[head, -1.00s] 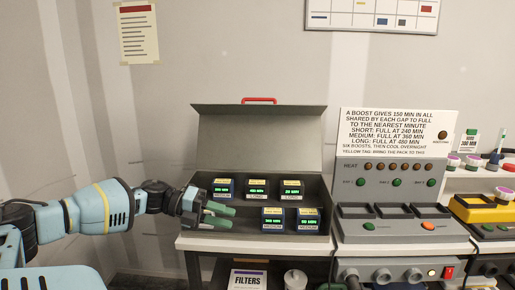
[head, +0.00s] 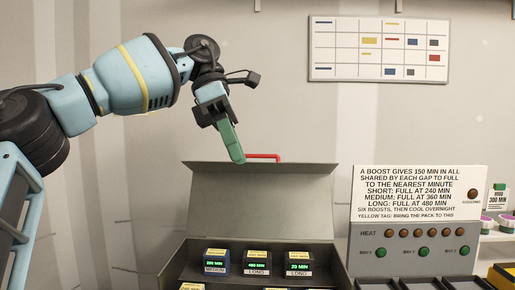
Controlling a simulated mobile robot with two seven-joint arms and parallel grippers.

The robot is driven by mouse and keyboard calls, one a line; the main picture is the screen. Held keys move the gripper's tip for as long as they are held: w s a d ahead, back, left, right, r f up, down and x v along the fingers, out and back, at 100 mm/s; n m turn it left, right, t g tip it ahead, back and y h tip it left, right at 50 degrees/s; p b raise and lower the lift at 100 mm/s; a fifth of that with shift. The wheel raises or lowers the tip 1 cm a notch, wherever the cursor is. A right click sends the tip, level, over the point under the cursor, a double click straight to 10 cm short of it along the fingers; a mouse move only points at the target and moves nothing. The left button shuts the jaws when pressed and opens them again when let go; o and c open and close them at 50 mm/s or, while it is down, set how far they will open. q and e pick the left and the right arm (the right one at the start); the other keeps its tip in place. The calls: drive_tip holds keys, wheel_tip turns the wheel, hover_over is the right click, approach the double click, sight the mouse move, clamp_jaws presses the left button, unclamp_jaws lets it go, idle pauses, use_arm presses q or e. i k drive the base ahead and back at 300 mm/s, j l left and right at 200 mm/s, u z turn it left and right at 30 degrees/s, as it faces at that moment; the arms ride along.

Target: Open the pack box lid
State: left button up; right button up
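The grey pack box (head: 180,274) stands on the bench with its lid (head: 262,203) raised, leaning up at the back. A red handle (head: 264,156) is on the lid's top edge. Several battery packs sit inside, among them a medium pack (head: 215,262) and two long packs, one on the left (head: 257,263) and one on the right (head: 299,264). My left gripper (head: 237,160) points down with its green fingers at the lid's top edge, just left of the handle. The fingers overlap in this view, so their opening and any contact are unclear. My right gripper is out of view.
A grey boost charger (head: 412,252) with a text sign (head: 418,205) stands right of the box. A shelf (head: 498,238) with small items is at the far right. A chart board (head: 378,49) hangs on the wall.

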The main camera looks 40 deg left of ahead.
sight(278, 200)
drive_tip(key=i+j, duration=0.4)
drive_tip(key=j, duration=0.15)
drive_tip(key=i+j, duration=0.35)
drive_tip(key=j, duration=0.15)
drive_tip(key=i+j, duration=0.4)
drive_tip(key=j, duration=0.15)
